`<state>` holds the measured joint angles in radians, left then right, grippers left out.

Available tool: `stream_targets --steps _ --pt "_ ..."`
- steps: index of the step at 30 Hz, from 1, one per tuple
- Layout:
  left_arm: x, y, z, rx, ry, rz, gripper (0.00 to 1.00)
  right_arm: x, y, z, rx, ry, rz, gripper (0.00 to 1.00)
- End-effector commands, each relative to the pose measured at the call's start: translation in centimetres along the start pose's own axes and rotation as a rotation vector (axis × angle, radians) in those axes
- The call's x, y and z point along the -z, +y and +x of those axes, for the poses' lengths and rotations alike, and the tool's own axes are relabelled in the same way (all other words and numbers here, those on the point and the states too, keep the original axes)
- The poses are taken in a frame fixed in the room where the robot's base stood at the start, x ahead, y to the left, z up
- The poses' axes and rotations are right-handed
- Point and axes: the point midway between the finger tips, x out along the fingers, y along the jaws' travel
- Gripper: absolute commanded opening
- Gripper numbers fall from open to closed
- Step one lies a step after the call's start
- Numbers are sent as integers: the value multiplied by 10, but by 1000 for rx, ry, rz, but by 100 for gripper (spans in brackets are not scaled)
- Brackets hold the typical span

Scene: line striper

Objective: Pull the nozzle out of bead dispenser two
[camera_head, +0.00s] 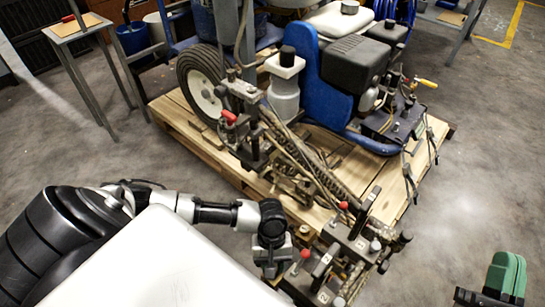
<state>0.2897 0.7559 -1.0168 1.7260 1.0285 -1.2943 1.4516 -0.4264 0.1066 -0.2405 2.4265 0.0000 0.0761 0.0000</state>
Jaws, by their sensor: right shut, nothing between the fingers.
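Two bead dispensers, dark metal blocks with levers and small red knobs, sit at the front end of the line striper. The nearer bead dispenser (322,272) is at the bottom centre and the other (360,240) is just behind it. I cannot single out the nozzle. My left gripper (272,262) is beside the nearer block's left side, pointing down; its fingers are largely hidden and contact is unclear.
The blue line striper (337,80) stands on a wooden pallet (190,122). Its wheel (203,88), hoses and red-handled lever parts crowd the middle. A small table (77,27) and a blue bucket (132,38) are at the upper left. Concrete floor (475,165) is clear on the right.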

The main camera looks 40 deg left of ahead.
Motion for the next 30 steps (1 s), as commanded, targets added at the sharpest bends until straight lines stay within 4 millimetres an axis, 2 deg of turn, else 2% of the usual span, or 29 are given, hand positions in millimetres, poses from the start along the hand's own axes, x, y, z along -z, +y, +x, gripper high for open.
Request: stream_targets --steps 30 --pt "-5 0 -13 0 0 0 2 -46 9 -14 -22 -412 -13 0"
